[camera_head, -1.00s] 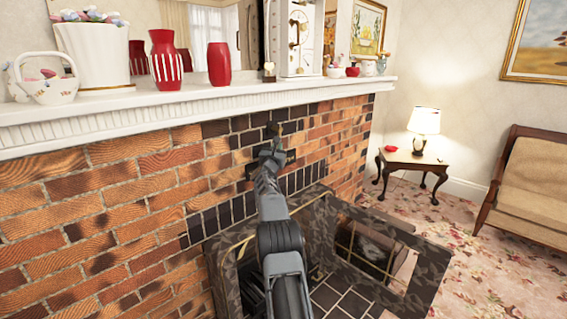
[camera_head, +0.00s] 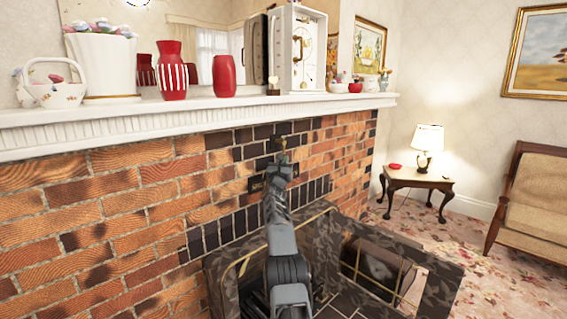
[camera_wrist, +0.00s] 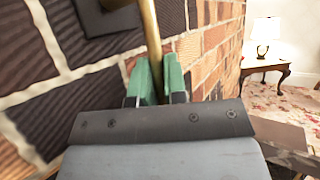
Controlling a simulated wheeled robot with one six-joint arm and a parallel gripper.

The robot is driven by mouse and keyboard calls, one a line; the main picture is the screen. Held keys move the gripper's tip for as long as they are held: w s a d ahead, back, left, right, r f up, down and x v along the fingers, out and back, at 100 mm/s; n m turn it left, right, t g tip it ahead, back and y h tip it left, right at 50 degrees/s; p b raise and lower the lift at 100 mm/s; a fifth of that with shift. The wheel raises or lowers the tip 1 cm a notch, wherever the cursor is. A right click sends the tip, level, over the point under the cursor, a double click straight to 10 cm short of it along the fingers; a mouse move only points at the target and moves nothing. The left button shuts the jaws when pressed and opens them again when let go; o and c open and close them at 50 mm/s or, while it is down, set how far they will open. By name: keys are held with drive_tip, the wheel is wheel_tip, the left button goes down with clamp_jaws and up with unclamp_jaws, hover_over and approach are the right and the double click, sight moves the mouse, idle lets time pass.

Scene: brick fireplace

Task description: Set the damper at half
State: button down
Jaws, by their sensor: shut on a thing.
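The damper's brass handle (camera_wrist: 151,35) is a rod that rises between the green fingertips of my gripper (camera_wrist: 159,80) in the wrist view. My gripper is shut on this rod. In the head view my gripper (camera_head: 282,160) is at the brick chimney front, just below the mantel, among dark bricks. The handle shows there only as a small bit above the fingertips. A dark plate (camera_wrist: 105,15) on the wall lies behind the rod, partly cut off by the frame. The handle's exact angle is hard to tell.
The white mantel shelf (camera_head: 200,118) juts out above my gripper, with vases and a clock (camera_head: 303,50) on it. A dark patterned fireplace surround (camera_head: 437,295) stands below and to the right. A side table (camera_head: 415,178) with a lamp is farther right.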

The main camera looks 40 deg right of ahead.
drive_tip(key=c, duration=1.2)
unclamp_jaws()
drive_tip(key=shift+o, duration=0.2)
drive_tip(key=shift+f, duration=0.1)
drive_tip(key=b+v, duration=0.9)
drive_tip(key=v, duration=0.4)
drive_tip(key=shift+s+a, duration=0.15)
drive_tip(key=shift+a, duration=0.1)
drive_tip(key=shift+f, duration=0.1)
